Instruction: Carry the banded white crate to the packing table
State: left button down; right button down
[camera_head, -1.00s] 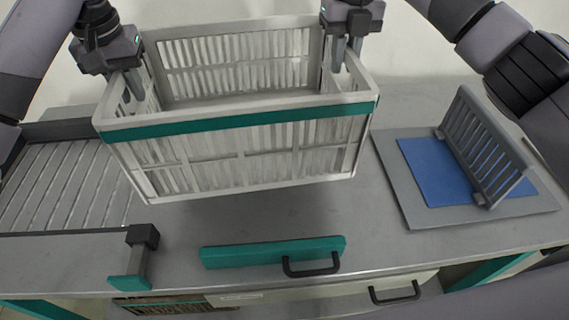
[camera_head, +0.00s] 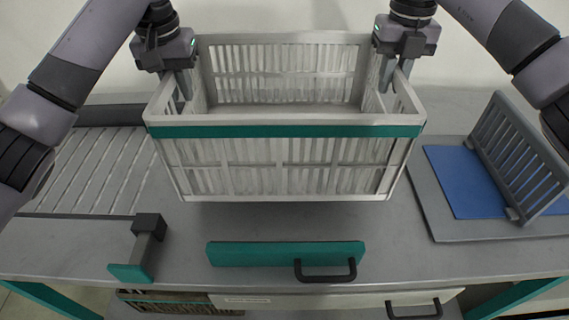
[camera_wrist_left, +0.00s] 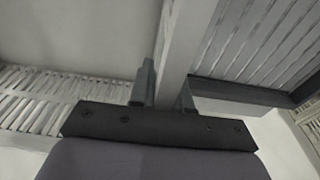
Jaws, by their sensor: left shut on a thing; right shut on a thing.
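The white crate (camera_head: 285,165) has slatted walls and a green band along its front rim. In the head view it hangs level above the grey table (camera_head: 300,225), apart from it. My left gripper (camera_head: 182,88) is shut on the crate's left wall. My right gripper (camera_head: 390,78) is shut on its right wall. The crate looks empty from above. In the left wrist view the crate's rim (camera_wrist_left: 183,45) runs between the fingers of my left gripper (camera_wrist_left: 165,88).
A ribbed roller surface (camera_head: 85,175) lies at the left, with a dark stop block (camera_head: 148,226) at its front. A blue mat (camera_head: 465,180) and grey slatted rack (camera_head: 515,155) stand at the right. A green panel with a black handle (camera_head: 285,254) lies at the table's front.

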aim_at(185, 108)
pick_arm(q)
jog(key=shift+f, duration=0.15)
pick_arm(e)
jog(key=shift+f, duration=0.1)
